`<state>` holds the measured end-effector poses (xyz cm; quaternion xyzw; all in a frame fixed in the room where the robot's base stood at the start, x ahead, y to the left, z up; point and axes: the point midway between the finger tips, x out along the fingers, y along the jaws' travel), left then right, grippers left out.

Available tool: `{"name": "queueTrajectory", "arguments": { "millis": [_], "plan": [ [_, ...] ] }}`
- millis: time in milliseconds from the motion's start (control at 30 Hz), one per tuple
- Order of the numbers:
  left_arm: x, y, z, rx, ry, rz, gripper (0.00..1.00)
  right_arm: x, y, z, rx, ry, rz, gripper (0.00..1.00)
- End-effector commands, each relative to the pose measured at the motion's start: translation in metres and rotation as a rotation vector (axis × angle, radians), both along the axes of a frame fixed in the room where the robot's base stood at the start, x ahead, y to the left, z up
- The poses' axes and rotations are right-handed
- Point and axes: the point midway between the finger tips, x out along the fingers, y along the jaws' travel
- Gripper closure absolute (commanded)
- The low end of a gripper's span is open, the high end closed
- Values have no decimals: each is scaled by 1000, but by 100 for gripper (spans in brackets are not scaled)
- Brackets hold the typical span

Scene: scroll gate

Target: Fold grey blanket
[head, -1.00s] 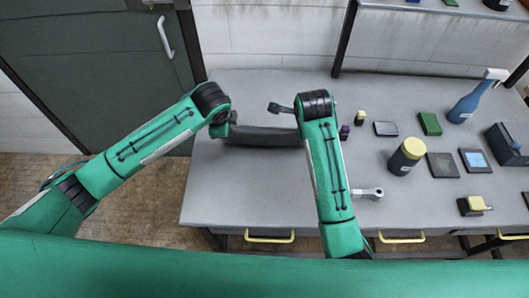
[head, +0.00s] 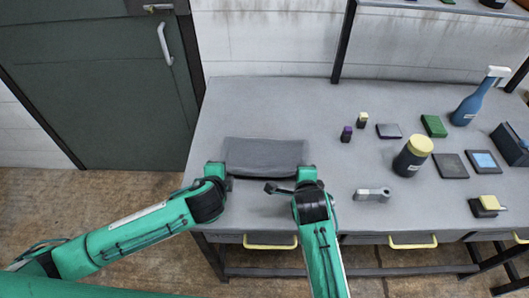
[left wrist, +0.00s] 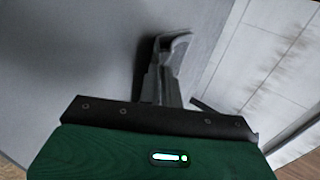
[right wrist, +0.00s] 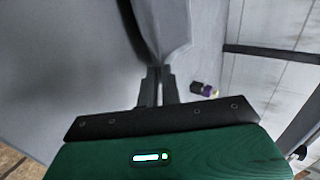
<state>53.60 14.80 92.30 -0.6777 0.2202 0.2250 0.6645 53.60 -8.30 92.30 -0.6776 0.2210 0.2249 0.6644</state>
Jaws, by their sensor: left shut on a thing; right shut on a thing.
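The dark grey blanket (head: 264,156) lies as a flat, wide rectangle on the left part of the table in the head view. My left gripper (head: 222,172) is shut on the blanket at its near left corner. My right gripper (head: 303,174) is shut on it at its near right corner. In the left wrist view, the fingers (left wrist: 162,86) pinch a grey edge of the blanket (left wrist: 177,48). In the right wrist view, the fingers (right wrist: 156,85) pinch the blanket (right wrist: 163,28), which stretches away from them. The layers under the top are hidden.
The grey table (head: 270,100) is clear behind the blanket. To its right stand a purple-capped bottle (head: 346,134), a small yellow-topped bottle (head: 362,120), a dark jar with a yellow lid (head: 412,157), a metal tool (head: 372,195), a green box (head: 434,126) and a blue spray bottle (head: 478,98).

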Motion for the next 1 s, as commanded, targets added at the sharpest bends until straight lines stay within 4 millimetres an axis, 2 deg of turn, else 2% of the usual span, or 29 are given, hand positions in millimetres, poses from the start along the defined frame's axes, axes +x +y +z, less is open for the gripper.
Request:
{"name": "queueTrajectory", "arguments": {
  "millis": [400, 433, 500, 600, 900, 1000],
  "plan": [
    [-2, 0, -3, 0, -22, 0, 100, -2, 0, -3, 0, -23, 0, 100],
    [-2, 0, -3, 0, -21, 0, 89, -2, 0, -3, 0, -23, 0, 89],
    [-2, 0, -3, 0, -21, 0, 75, -2, 0, -3, 0, -23, 0, 75],
    [-2, 0, -3, 0, -21, 0, 60, -2, 0, -3, 0, -22, 0, 60],
    [-2, 0, -3, 0, -21, 0, 60, -2, 0, -2, 0, -22, 0, 60],
    [-5, 0, 4, -3, -22, -1, 60, -5, 1, 4, 2, -22, 0, 60]
  ]
}}
